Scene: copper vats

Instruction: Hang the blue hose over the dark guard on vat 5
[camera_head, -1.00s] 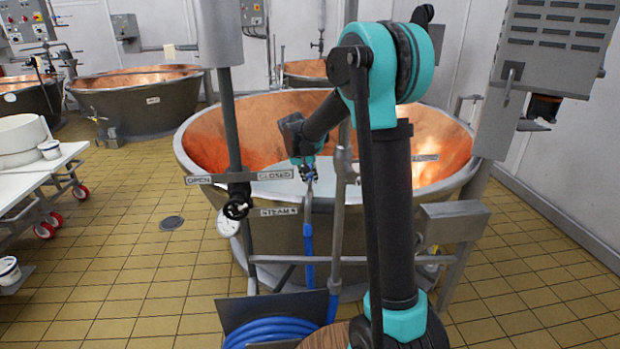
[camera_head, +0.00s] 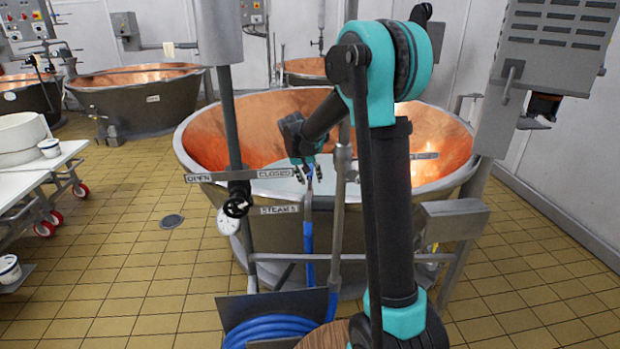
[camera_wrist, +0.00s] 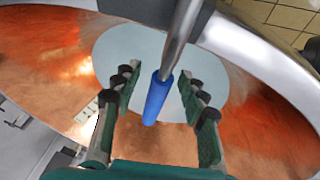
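The blue hose (camera_head: 308,240) runs up in front of the copper vat (camera_head: 215,190) behind the "STEAM 5" sign (camera_head: 280,210). Its lower part lies coiled (camera_head: 270,331) by a dark plate (camera_head: 280,306). A grey metal length tops the upright run, with a short blue end above it. My gripper (camera_head: 312,176) is open at the vat's near rim. In the wrist view, the blue end (camera_wrist: 157,97) of the metal tube (camera_wrist: 180,40) lies between the spread fingers (camera_wrist: 160,82), with gaps on both sides. I cannot tell which dark part is the guard.
A grey post with a black valve (camera_head: 238,199) and OPEN/CLOSED sign stands left of my gripper, and a metal pipe (camera_head: 340,200) stands close right. A grey control box (camera_head: 550,45) is at right.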

